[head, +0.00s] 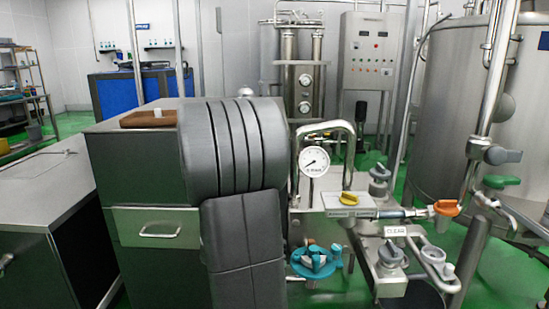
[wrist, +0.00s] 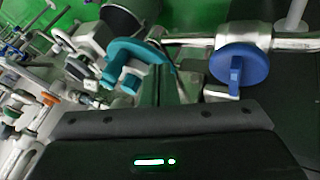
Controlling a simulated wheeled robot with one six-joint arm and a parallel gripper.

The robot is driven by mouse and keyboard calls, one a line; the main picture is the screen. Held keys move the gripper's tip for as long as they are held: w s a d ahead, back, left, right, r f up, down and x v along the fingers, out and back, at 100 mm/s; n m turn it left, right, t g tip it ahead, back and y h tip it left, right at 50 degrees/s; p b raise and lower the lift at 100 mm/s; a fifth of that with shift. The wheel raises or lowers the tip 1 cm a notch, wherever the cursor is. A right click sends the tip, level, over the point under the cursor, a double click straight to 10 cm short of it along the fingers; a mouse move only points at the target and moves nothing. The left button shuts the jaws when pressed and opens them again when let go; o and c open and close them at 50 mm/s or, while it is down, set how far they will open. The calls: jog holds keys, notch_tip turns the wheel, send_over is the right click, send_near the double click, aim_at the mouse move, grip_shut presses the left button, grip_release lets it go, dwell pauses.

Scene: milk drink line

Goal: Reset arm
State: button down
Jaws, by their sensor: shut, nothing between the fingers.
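My arm (head: 235,150) is folded in the middle of the head view, with thick grey links in front of the steel cabinet. My gripper does not show in the head view. In the wrist view my gripper (wrist: 165,122) is a dark block with a green light along the bottom. It is shut and empty. Beyond it are a teal valve handle (wrist: 135,62) and a blue valve handle (wrist: 233,66) on a steel pipe. The gap between them and my gripper cannot be told.
A pipe stand with a pressure gauge (head: 314,162), a yellow handle (head: 350,198) and an orange handle (head: 447,207) is close on the right. A steel cabinet (head: 150,227) with a brown tray (head: 140,119) is on the left. A large tank (head: 450,90) stands at right.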

jog(key=a+m+p, duration=0.1)
jog(key=p, duration=0.1)
jog(key=w+m+g+p, duration=0.1)
jog(key=shift+w+a+m+g+h+p, duration=0.3)
jog(key=shift+a+m+h+p, duration=0.05)
jog(key=shift+m+h+p, duration=0.05)
jog(key=shift+s+d, duration=0.1)
